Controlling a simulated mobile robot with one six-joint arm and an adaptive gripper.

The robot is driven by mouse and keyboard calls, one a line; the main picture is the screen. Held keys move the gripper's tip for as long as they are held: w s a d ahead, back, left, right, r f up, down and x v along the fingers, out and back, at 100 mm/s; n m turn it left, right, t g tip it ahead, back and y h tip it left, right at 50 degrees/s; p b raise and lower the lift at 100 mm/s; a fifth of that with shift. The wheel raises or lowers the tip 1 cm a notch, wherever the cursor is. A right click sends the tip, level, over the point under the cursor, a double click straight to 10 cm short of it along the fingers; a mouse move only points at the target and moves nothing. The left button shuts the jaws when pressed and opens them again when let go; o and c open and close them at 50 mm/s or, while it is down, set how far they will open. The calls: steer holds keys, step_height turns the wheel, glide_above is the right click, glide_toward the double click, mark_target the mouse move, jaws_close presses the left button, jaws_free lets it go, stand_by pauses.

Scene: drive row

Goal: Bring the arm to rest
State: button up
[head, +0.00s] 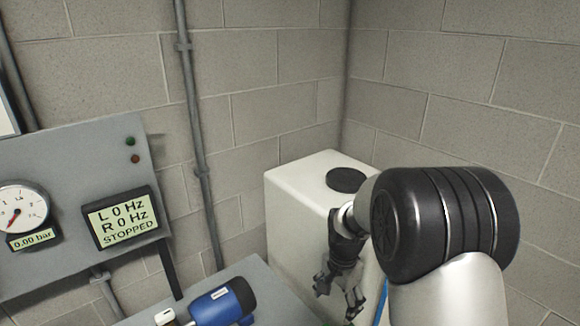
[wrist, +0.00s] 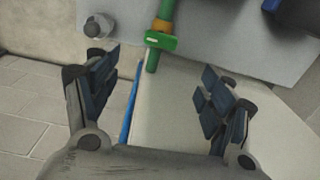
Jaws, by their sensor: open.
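My gripper (head: 340,296) hangs in front of the white tank in the head view, with its fingers pointing down. In the wrist view its two fingers (wrist: 160,85) are spread wide apart with nothing held between them. My arm reaches in from the lower right of the head view, and its large dark joint covers part of the tank's right side. Beyond the fingers in the wrist view is a green pipe (wrist: 154,59) with a green fitting and an orange ring. The fingers look apart from it.
The white tank (head: 290,205) has a black lid (head: 346,180). A grey panel (head: 75,165) carries a gauge (head: 22,210) and a display (head: 122,218) reading L 0 Hz, R 0 Hz, STOPPED. A blue motor (head: 215,306) sits at the bottom. Block walls close the back.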

steer(key=s+r+n+t, duration=0.1)
steer(key=s+r+n, duration=0.2)
steer(key=s+r, duration=0.4)
steer(key=s+r+n+t, duration=0.15)
steer(key=s+r, duration=0.35)
steer(key=r, duration=0.5)
steer(key=s+r+n+t, duration=0.2)
steer(key=s+n, duration=0.4)
steer(key=s, duration=0.9)
steer(key=shift+r, duration=0.55)
